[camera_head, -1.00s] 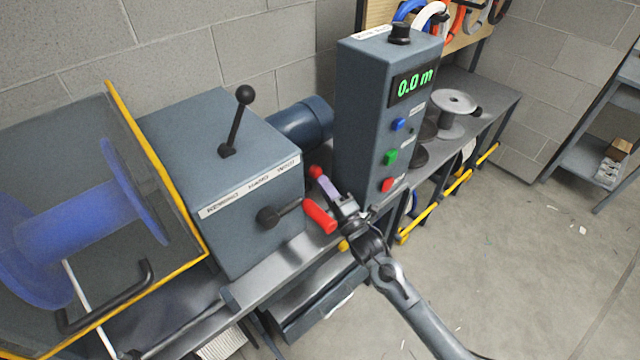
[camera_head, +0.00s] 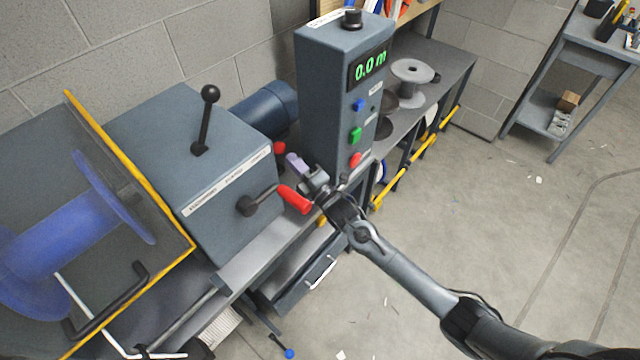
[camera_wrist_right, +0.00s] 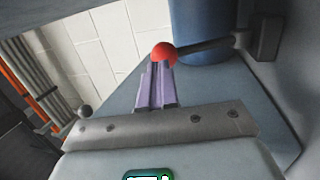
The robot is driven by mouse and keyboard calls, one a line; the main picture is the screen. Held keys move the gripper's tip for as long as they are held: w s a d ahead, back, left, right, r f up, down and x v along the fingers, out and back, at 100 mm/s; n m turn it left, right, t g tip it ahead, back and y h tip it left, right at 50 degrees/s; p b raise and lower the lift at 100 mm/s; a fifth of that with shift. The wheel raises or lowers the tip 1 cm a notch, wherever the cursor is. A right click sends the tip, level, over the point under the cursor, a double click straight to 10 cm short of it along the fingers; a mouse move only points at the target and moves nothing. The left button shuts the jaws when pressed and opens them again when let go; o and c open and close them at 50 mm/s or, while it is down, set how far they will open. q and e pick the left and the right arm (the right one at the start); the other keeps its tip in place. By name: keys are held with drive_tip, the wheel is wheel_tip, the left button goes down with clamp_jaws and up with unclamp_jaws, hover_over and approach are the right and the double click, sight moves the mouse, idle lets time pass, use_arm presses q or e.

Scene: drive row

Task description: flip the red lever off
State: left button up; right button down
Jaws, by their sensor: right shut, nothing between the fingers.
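The red lever is a red ball knob (camera_head: 279,148) beside the right side of the grey winder box, near the blue motor. In the right wrist view the red ball (camera_wrist_right: 163,54) ends a dark rod that runs to a pivot on a grey surface. My right gripper (camera_head: 294,160) is shut and empty, with its purple fingers just beside the knob. In the wrist view its fingertips (camera_wrist_right: 158,66) overlap the ball's lower edge; I cannot tell whether they touch it. The lever's rod is mostly hidden in the head view. My left gripper is not in view.
A crank with a red grip (camera_head: 294,198) sticks out of the box front, close to my right gripper. The grey control box (camera_head: 335,95) with blue, green and red buttons stands just right. A black-knobbed lever (camera_head: 205,120) rises from the winder box. Floor at right is open.

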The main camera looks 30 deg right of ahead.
drive_tip(key=r+p+v, duration=0.1)
drive_tip(key=v, duration=1.1)
drive_tip(key=shift+s+r+p, duration=0.25)
drive_tip(key=shift+s+p, duration=0.1)
drive_tip(key=shift+p, duration=0.05)
